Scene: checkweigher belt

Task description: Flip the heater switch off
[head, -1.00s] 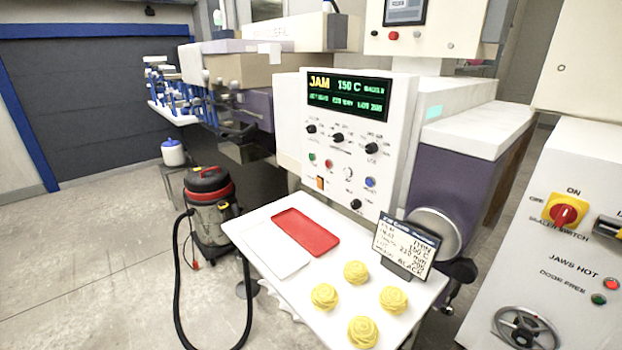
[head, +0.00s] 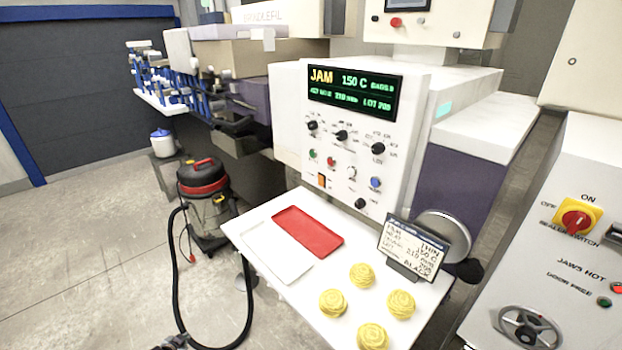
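A small orange rocker switch (head: 321,180) sits low on the left of the white control panel (head: 293,150); its lettering is too small to read. On the cabinet at the right, a red rotary knob (head: 574,219) sits on a yellow plate (head: 594,210) marked ON at the top and OFF at the left. The label under it is hard to read and seems to say SEALER SWITCH. A grey piece, seemingly the tip of my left gripper (head: 174,342), shows at the bottom edge, far from both switches; its fingers are not clear. My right gripper is out of view.
A white table (head: 255,225) below the panel holds a red tray (head: 307,231), several yellow coils (head: 363,275) and a sign (head: 412,247). A handwheel (head: 528,327) is low on the right cabinet. A vacuum cleaner (head: 203,192) with a black hose stands on the floor.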

